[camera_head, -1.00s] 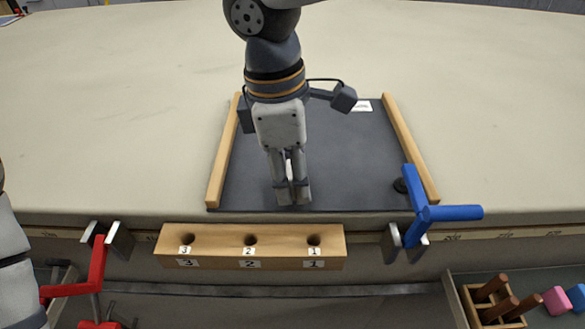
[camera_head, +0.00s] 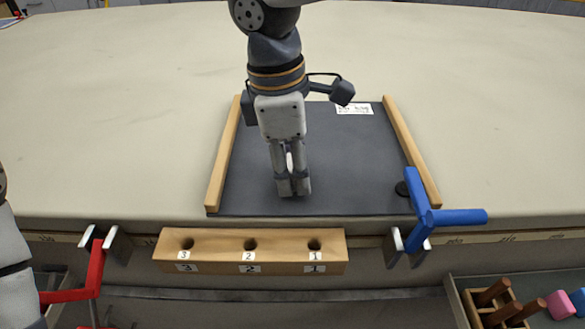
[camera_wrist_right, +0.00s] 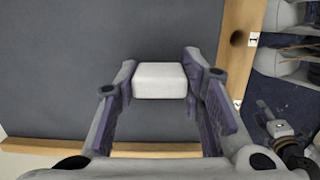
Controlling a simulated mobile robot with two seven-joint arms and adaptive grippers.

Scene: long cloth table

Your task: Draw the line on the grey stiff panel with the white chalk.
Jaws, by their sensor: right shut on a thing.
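The grey stiff panel (camera_head: 345,165) lies flat on the cloth table between two wooden strips. My right gripper (camera_head: 293,190) is over the panel's near-left part, pointing down. It is shut on the white chalk (camera_wrist_right: 159,80), a pale block between the two fingers (camera_wrist_right: 160,85) in the right wrist view. In the head view only a sliver of the chalk (camera_head: 289,162) shows between the fingers. I cannot tell whether the chalk touches the panel. Part of my left arm shows at the left edge; its gripper is out of view.
Wooden strips (camera_head: 224,155) (camera_head: 412,150) flank the panel. A blue clamp (camera_head: 420,205) overlaps its near right corner by a black disc (camera_head: 402,188). A red clamp (camera_head: 92,270) and a numbered wooden block with holes (camera_head: 250,262) are at the table's front edge. A white label (camera_head: 354,109) lies at the panel's far side.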

